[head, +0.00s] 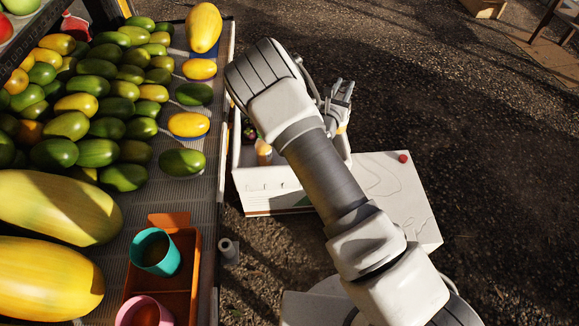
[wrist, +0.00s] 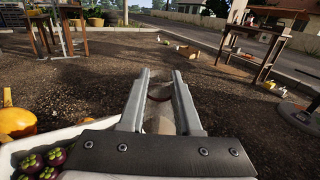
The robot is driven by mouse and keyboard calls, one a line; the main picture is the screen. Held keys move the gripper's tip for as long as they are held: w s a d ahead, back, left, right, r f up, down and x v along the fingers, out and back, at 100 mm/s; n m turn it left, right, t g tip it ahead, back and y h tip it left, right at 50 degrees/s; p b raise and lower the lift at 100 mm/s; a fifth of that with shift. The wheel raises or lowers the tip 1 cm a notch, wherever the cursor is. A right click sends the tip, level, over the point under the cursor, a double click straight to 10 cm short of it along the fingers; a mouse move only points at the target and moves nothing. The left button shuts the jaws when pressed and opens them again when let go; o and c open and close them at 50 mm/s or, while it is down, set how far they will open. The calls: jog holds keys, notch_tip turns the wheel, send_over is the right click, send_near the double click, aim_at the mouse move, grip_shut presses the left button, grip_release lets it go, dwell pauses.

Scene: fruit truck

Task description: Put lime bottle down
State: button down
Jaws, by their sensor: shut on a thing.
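In the head view my gripper (head: 342,90) is over the far right part of a white crate (head: 275,198). In the wrist view its two fingers (wrist: 161,76) stand a little apart, shut on the lime bottle (wrist: 158,122). Only a small pale brownish part of the bottle shows between the fingers. Its label and lower end are hidden, so I cannot tell whether it touches anything below. In the head view my forearm covers much of the crate.
Another bottle (head: 263,153) stands in the crate's left part. Purple fruits (wrist: 47,160) lie in the crate's corner in the wrist view. The fruit stall (head: 212,150) with mangoes is on the left. A white surface with a red ball (head: 403,158) is at right. Open ground lies beyond.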

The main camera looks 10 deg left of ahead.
jog(key=w+a+f+b, duration=0.1)
jog(key=a+f+b, duration=0.1)
jog(key=f, duration=0.5)
jog(key=w+a+f+y+b, duration=0.1)
jog(key=f+b, duration=0.3)
jog(key=f, duration=0.4)
jog(key=w+a+f+n+b, duration=0.1)
jog(key=w+a+f+b, duration=0.1)
jog(key=f, duration=0.6)
jog(key=shift+a+f+y+b, duration=0.25)
jog(key=shift+a+y+b, duration=0.2)
jog(key=shift+a, duration=0.65)
jog(key=shift+f, duration=0.1)
jog(key=c, duration=0.6)
grip_release()
